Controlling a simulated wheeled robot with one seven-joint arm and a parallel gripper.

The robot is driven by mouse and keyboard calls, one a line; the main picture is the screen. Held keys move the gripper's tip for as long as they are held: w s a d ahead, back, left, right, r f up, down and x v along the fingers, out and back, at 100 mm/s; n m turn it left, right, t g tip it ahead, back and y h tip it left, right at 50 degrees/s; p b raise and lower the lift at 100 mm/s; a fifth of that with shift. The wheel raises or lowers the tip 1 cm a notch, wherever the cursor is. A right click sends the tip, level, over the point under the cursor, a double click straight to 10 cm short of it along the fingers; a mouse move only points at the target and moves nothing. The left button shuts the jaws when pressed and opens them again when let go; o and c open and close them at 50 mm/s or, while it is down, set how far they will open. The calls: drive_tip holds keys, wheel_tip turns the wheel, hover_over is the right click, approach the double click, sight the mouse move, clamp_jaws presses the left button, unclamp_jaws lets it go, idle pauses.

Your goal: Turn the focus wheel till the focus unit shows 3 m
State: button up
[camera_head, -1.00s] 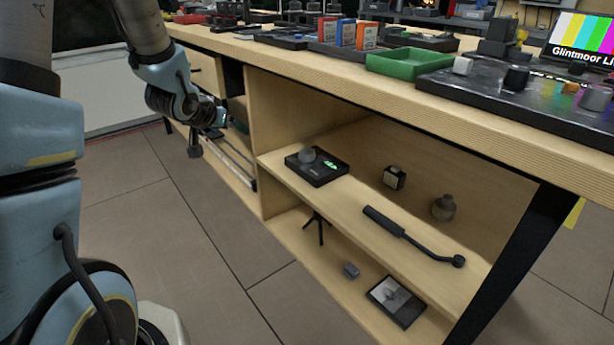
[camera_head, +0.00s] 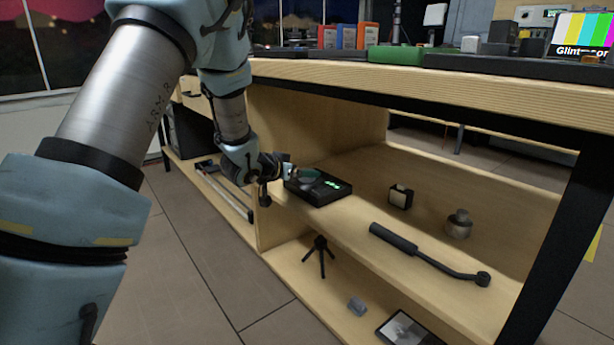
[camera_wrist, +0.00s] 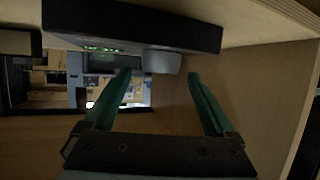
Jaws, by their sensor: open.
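The focus unit (camera_head: 322,195) is a black box with a green lit display, on the upper shelf under the bench. The display is too small to read. In the wrist view the unit (camera_wrist: 100,24) hangs across the top, and its grey focus wheel (camera_wrist: 162,61) sticks out of it. My gripper (camera_wrist: 160,75) is open, with one green finger to either side of the wheel's place in the picture. I cannot tell whether the fingertips touch it. In the head view my gripper (camera_head: 298,174) is at the unit's left end and hides the wheel.
A black-handled rod (camera_head: 425,255), a small dark cube (camera_head: 400,197) and a round grey item (camera_head: 459,224) lie on the same shelf. A small tripod (camera_head: 320,254) stands on the shelf below. The upright panel (camera_head: 275,130) and bench top (camera_head: 420,82) close in the space.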

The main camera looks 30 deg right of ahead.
sight(307, 169)
drive_tip(key=shift+x, duration=1.8)
drive_tip(key=c, duration=1.3)
drive_tip(key=shift+w+a+r+m+g+h+p, duration=0.15)
drive_tip(key=shift+r+m+g+h+p, duration=0.25)
drive_tip(key=shift+p, duration=0.85)
drive_tip(key=shift+c, duration=0.3)
drive_tip(key=shift+m+g+p, duration=0.5)
drive_tip(key=shift+p, duration=0.25)
drive_tip(key=m+g+p, duration=0.2)
drive_tip(key=p, duration=0.2)
drive_tip(key=shift+g+h+p, duration=0.3)
drive_tip(key=shift+g+h, duration=0.1)
drive_tip(key=shift+f+m+g+p, duration=0.35)
drive_tip(key=shift+m+g+p, duration=0.1)
drive_tip(key=shift+m, duration=0.15)
